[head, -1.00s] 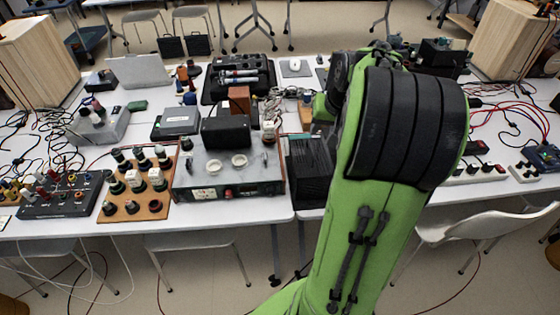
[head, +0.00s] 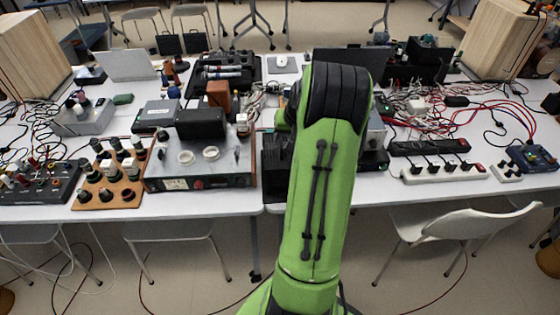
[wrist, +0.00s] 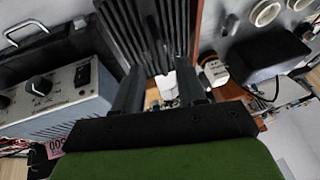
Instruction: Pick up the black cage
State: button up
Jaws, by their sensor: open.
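The black cage is a dark box with ribbed, slatted sides. In the head view, part of the black cage (head: 275,158) shows at the table's front edge, just left of my arm, which hides the rest. In the wrist view, the black cage (wrist: 133,32) fills the top middle, beyond the fingers. My gripper (wrist: 160,82) is open, its two dark fingers apart and pointing toward the cage. Nothing is clearly held between them. I cannot tell whether a finger touches the cage. My gripper is hidden behind my arm in the head view.
A grey instrument with round white dials (head: 215,178) stands close left of the cage. In the wrist view, a blue-grey box with knobs (wrist: 60,95) lies left, and a small white-labelled bottle (wrist: 214,70) right. Power strips (head: 445,172) and cables lie farther right. A white chair (head: 460,225) stands in front.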

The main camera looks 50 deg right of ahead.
aim_at(281, 143)
jog(key=b+x, duration=0.1)
jog(key=x, duration=0.4)
jog(key=shift+w+d+f, duration=0.1)
jog(key=shift+w+f, duration=0.05)
jog(key=shift+f, duration=0.1)
jog(key=shift+r, duration=0.1)
jog(key=shift+c, duration=0.5)
grip_shut()
dwell(0.4)
